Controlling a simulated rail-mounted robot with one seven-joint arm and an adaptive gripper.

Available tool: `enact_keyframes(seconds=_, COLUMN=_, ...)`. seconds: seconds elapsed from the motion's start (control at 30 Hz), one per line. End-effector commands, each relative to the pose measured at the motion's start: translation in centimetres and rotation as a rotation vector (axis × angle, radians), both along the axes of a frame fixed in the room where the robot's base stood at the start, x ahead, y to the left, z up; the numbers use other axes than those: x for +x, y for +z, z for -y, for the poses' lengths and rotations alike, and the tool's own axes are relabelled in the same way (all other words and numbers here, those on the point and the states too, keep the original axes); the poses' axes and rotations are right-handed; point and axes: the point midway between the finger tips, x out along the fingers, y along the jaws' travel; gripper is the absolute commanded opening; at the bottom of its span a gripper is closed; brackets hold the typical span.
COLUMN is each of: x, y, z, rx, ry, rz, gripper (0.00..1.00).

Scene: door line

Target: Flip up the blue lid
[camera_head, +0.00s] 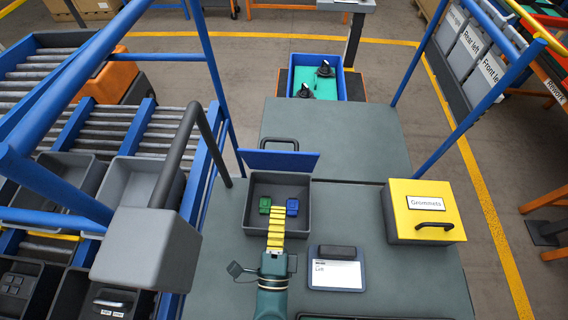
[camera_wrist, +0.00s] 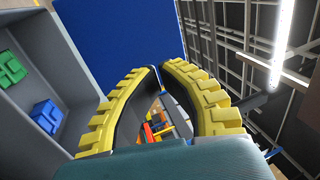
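The blue lid (camera_head: 280,160) is raised at the far edge of a dark grey bin (camera_head: 260,227), with its flat blue face toward me and the bin's inside showing. A dark handle (camera_head: 281,141) shows just beyond its top edge. In the wrist view the blue lid (camera_wrist: 110,35) fills the upper middle. My gripper (camera_head: 277,210) reaches over the near side of the bin, its yellow fingers pointing toward the lid. In the wrist view my gripper's (camera_wrist: 160,68) fingertips are together with nothing seen between them. I cannot tell whether they touch the lid.
A green block (camera_head: 265,205) and a blue block (camera_head: 292,207) lie inside the bin. A yellow-lidded box (camera_head: 422,207) labelled Grommets stands to the right, and a label holder (camera_head: 336,272) lies nearer. Blue frame posts and a grey box (camera_head: 137,250) stand to the left.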

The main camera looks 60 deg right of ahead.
Motion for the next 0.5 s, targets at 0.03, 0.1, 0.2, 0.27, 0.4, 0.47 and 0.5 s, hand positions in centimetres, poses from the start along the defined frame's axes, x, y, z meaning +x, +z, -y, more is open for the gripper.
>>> enact_keyframes(seconds=0.03, x=0.3, y=0.4, z=1.2, rx=0.0, ry=-0.008, rz=0.004, gripper=0.0)
enact_keyframes(seconds=0.1, x=0.9, y=0.9, z=2.6, rx=-0.001, ry=-0.008, rz=0.004, gripper=0.0)
enact_keyframes(seconds=0.2, x=1.8, y=1.5, z=4.5, rx=-0.001, ry=-0.007, rz=0.004, gripper=0.0)
enact_keyframes(seconds=0.27, x=2.3, y=1.9, z=5.6, rx=-0.002, ry=-0.006, rz=0.004, gripper=0.0)
enact_keyframes(seconds=0.4, x=3.3, y=2.7, z=7.8, rx=-0.003, ry=-0.006, rz=0.005, gripper=0.0)
enact_keyframes(seconds=0.47, x=3.6, y=2.8, z=8.4, rx=-0.003, ry=-0.005, rz=0.004, gripper=0.0)
enact_keyframes(seconds=0.5, x=3.8, y=2.9, z=8.8, rx=-0.003, ry=-0.004, rz=0.004, gripper=0.0)
